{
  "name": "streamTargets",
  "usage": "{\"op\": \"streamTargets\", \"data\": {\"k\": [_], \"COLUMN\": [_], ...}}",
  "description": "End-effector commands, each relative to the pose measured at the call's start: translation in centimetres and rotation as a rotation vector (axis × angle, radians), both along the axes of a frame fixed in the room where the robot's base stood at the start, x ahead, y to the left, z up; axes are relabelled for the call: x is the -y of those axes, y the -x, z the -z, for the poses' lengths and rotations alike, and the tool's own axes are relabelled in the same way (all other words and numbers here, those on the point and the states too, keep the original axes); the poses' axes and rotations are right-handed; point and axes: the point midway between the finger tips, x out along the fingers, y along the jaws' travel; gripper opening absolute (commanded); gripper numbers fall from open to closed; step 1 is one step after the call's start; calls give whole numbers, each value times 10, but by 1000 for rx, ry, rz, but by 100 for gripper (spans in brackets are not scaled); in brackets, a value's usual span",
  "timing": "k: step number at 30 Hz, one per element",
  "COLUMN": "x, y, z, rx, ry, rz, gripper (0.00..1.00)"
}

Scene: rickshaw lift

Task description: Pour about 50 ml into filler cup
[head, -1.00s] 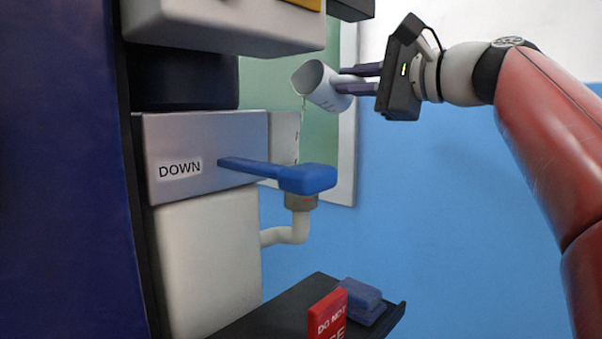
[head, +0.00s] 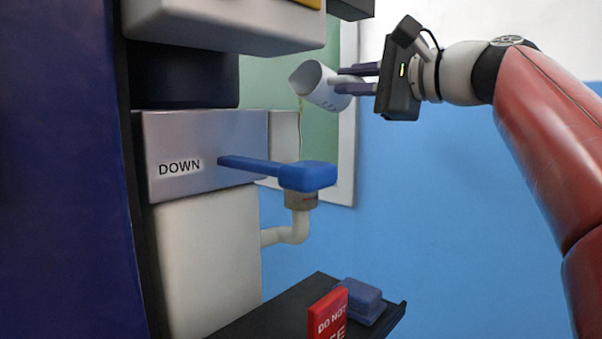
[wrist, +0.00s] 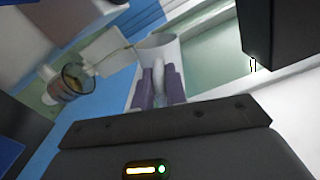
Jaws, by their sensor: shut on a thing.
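My gripper (head: 352,80) is shut on a white measuring beaker (head: 314,84) high at the picture's centre. The beaker is tilted, its open mouth to the left. A thin pale stream (head: 301,115) falls from its lip. The filler cup (head: 301,200) is lower, on a bent white pipe, mostly hidden behind a blue lever end. In the wrist view, purple fingers hold the beaker (wrist: 157,47). The stream runs from it towards the round filler cup (wrist: 77,78), which shows brownish liquid inside. The amount in it cannot be read.
The blue lever (head: 309,176) juts out from the grey DOWN panel (head: 205,150) below the beaker. A black shelf (head: 268,315) holds a red sign (head: 327,316) and a blue block (head: 360,300). The blue wall to the right is clear.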

Motion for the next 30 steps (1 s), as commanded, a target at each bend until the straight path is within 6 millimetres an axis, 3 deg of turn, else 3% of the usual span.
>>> {"op": "streamTargets", "data": {"k": [30], "x": [5], "y": [-5], "z": [6], "rx": [62], "ry": [49], "rz": [0], "gripper": [0]}}
